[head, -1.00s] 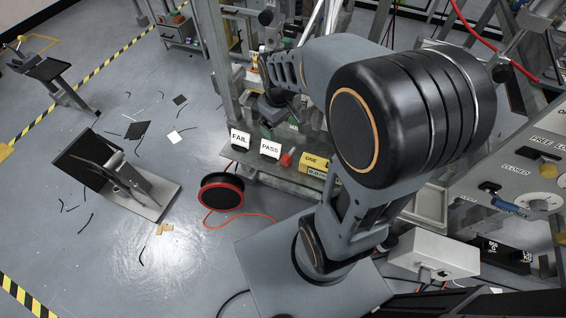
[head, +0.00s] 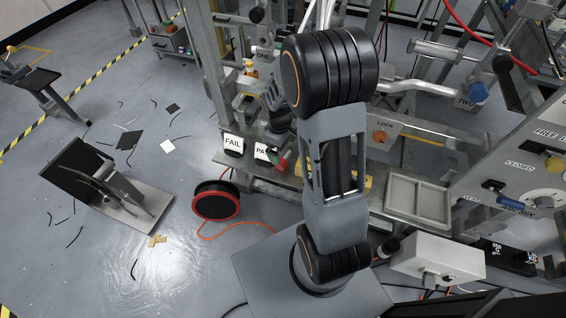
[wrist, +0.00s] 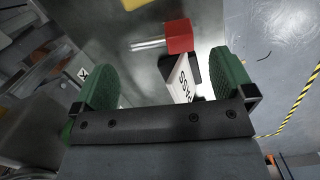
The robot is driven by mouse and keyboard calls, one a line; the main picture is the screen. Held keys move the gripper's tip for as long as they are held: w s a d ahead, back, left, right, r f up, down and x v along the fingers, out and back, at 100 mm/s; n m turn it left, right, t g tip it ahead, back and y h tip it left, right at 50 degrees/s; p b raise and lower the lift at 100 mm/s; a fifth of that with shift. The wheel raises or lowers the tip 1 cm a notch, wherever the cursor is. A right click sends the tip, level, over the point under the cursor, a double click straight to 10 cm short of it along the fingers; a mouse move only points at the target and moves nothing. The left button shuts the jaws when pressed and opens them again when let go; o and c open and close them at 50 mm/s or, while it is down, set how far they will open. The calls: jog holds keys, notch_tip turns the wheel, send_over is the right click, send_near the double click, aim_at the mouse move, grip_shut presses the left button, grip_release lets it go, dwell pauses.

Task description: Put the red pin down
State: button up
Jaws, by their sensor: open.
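The red pin (wrist: 179,37) has a red block-shaped head and a thin metal shaft. In the wrist view it lies on a grey metal surface beyond my fingertips, the shaft pointing left. Its red head also shows in the head view (head: 283,161), beside the PASS sign. My gripper (wrist: 165,80) is open, its green pads wide apart with nothing gripped between them. The pin is apart from both pads. The white PASS sign (wrist: 184,88) stands close to the right pad. In the head view my gripper is mostly hidden by my arm.
The FAIL sign (head: 233,144) stands left of the PASS sign on the bench edge. A grey tray (head: 418,200) and a white box (head: 437,260) are to the right. A cable reel (head: 215,201) and a toppled panel (head: 80,170) lie on the floor.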

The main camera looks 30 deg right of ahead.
aim_at(285, 158)
jog(key=shift+s+d+f+b, duration=0.1)
jog(key=shift+f+b, duration=0.2)
jog(key=shift+f, duration=1)
jog(key=shift+s+d+f+b, duration=0.1)
jog(key=shift+f+b, duration=0.2)
jog(key=shift+f, duration=1)
jog(key=shift+c, duration=0.3)
jog(key=c, duration=0.8)
jog(key=shift+o, duration=0.2)
jog(key=shift+r, duration=0.1)
